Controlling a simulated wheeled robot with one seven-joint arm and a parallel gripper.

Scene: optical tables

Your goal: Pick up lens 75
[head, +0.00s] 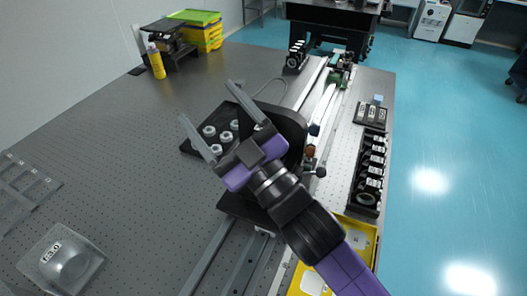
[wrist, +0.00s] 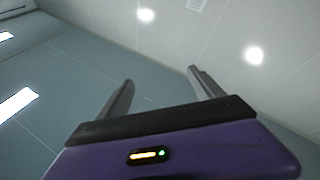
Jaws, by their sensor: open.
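My gripper (head: 207,101) is open and empty, raised above the table in the head view, its two grey fingers spread toward the upper left. The wrist view shows the open fingers (wrist: 160,75) with only wall and ceiling lights beyond, nothing between them. A black rack of several round lenses (head: 370,170) stands along the right edge of the table, to the right of my gripper. Another black holder with lenses (head: 296,56) stands at the back. I cannot read a 75 on any lens, so I cannot tell which is lens 75.
A black plate with white round parts (head: 209,131) lies partly behind my gripper. Rails run along the table's right side. A yellow tray (head: 361,232) is at the front right, a clear case (head: 61,262) at the front left. A yellow bottle (head: 156,61) stands at the back left.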

